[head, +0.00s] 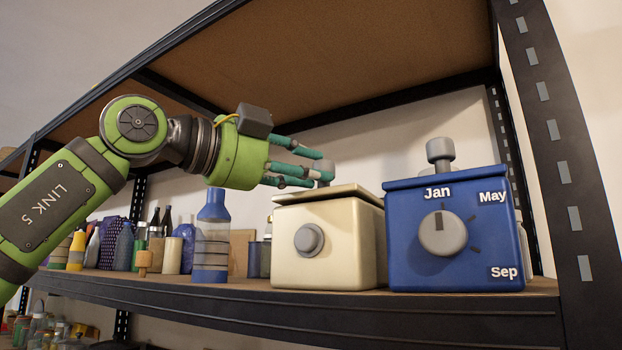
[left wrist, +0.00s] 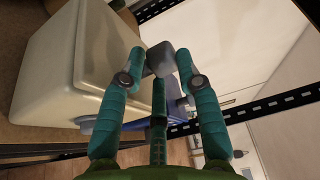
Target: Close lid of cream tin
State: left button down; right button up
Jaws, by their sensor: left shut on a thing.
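The cream tin (head: 345,245) stands on the shelf, with a round grey knob (head: 309,240) on its front. Its cream lid (head: 330,194) lies over the top, slightly tilted, with a dark line under its edge. My left gripper (head: 322,163) comes in from the left above the lid. Its teal fingers are shut on the grey lid knob (head: 325,175), which they partly hide. In the left wrist view, a grey block (left wrist: 160,58) shows between the fingertips, beside the pale tin (left wrist: 75,60). My right gripper is not in view.
A blue tin (head: 455,245) with a month dial stands close on the right. A blue bottle (head: 211,235) stands left of the cream tin, with several bottles and jars farther left. A shelf board (head: 370,60) is overhead, and a dark upright (head: 560,150) is at right.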

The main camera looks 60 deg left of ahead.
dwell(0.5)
pick_arm(q)
jog(key=c, duration=1)
grip_release()
jog(key=shift+d, duration=0.15)
jog(key=shift+c, duration=0.2)
jog(key=s+d, duration=0.1)
jog(key=s, duration=1.1)
jog(key=shift+d, duration=0.15)
